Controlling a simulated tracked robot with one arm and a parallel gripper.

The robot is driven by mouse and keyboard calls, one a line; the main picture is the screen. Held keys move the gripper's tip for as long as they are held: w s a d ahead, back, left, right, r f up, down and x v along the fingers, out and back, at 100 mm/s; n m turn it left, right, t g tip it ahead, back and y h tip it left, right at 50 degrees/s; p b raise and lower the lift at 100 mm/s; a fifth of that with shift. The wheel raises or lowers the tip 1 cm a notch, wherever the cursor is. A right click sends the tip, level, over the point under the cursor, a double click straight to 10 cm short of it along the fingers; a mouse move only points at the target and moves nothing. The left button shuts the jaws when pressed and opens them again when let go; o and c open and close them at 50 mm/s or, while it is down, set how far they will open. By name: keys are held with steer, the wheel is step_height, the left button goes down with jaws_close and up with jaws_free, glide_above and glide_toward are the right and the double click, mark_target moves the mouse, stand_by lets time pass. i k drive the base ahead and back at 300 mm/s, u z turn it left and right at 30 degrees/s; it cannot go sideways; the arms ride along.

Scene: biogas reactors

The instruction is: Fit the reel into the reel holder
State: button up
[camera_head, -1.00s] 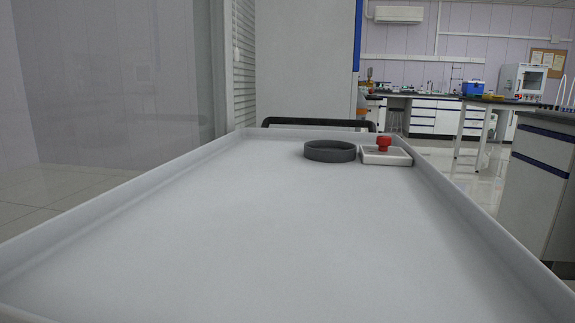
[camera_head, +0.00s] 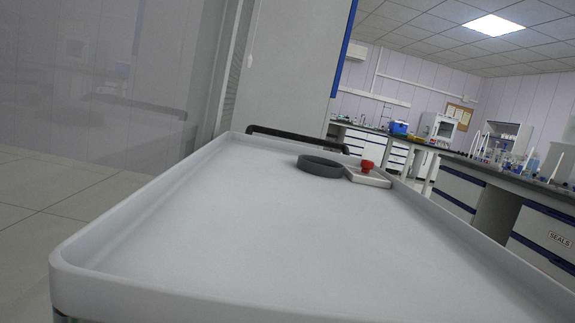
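A dark grey ring-shaped piece (camera_head: 321,166) lies flat near the far end of a white tray-topped cart (camera_head: 190,240). Beside it on the right is a flat pale block with a red knob on top (camera_head: 367,170). The two look close together or touching. I cannot tell for certain which of them is the reel and which is the holder. My gripper is not in view.
The cart has a raised rim and a black handle (camera_head: 297,139) at its far end. Its near and middle surface is bare. A lab bench with drawers (camera_head: 480,200) stands to the right. A glassy partition (camera_head: 100,90) is on the left, with floor below it.

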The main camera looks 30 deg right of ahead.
mark_target(320, 168)
steer(key=z, duration=0.05)
steer(key=k, duration=1.2)
steer(key=z, duration=0.55)
steer(key=i, duration=1)
steer(key=u, duration=0.05)
